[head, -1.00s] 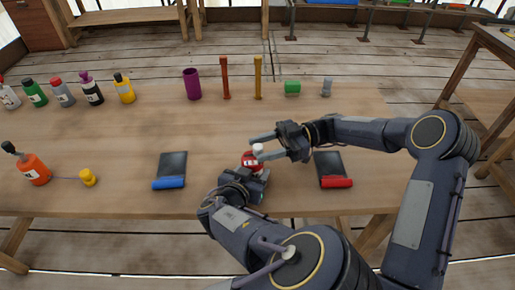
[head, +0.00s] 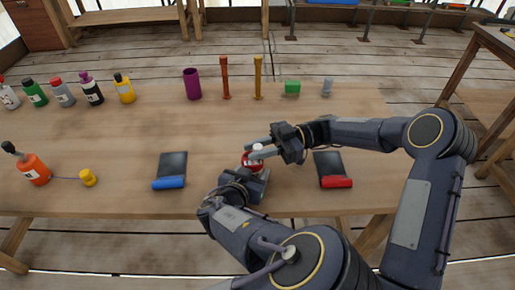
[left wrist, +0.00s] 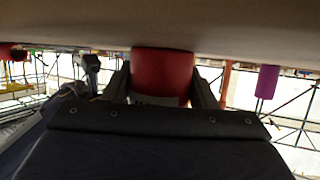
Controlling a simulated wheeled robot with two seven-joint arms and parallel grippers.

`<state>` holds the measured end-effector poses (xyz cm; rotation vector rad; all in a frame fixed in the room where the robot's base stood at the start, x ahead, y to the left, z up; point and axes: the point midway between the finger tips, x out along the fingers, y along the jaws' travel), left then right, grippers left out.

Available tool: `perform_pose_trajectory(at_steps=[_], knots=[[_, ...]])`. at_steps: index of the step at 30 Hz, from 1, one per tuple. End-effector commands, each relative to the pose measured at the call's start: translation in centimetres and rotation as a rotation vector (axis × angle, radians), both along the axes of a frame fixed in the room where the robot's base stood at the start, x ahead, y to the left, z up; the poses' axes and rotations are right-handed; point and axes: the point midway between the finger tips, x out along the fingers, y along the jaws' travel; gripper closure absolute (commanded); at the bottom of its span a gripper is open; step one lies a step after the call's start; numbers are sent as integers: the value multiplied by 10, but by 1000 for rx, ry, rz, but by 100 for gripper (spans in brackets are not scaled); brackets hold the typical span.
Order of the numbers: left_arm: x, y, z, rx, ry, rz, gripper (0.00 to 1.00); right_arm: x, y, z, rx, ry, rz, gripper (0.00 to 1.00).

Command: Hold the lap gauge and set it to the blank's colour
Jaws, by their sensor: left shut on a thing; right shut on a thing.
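A red piece with a white top (head: 252,161), which looks like the lap gauge, stands above the near middle of the table. My left gripper (head: 250,172) is shut on its red body from the near side. The red body also shows between the left fingers in the left wrist view (left wrist: 162,76). My right gripper (head: 258,150) comes in from the right and is shut on the white top. The fingers hide part of the piece, and any setting marks are too small to read. I cannot tell which thing is the blank.
A blue-edged dark pad (head: 171,170) and a red-edged one (head: 333,170) lie either side. Behind stand a purple cup (head: 192,84), red post (head: 225,78), ochre post (head: 258,78), green block (head: 292,87) and grey piece (head: 327,88). Several bottles, one orange (head: 34,168), stand left.

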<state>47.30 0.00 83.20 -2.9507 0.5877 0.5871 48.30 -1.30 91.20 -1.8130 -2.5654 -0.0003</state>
Motion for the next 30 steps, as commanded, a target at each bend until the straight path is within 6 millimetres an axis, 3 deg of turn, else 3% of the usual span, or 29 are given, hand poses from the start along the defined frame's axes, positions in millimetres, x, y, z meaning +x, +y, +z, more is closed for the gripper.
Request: perform_pose_trajectory(at_steps=[4, 9, 17, 18, 22, 30], knots=[[0, 0, 0, 0, -1, 0, 74, 0, 8, 0, 0, 0, 0, 100], [0, 0, 0, -1, -1, -1, 74, -2, 32, 0, 0, 1, -1, 100], [0, -1, 0, 0, -1, -4, 74, -2, 34, 0, -1, 0, -2, 100], [0, -2, 0, 0, -1, -4, 74, -2, 34, 0, -1, 0, -2, 75], [0, -1, 0, 0, -1, -4, 74, -2, 34, 0, 0, 0, -1, 58], [0, 0, 0, -1, -1, -1, 74, -2, 34, 0, 0, 0, -1, 55]])
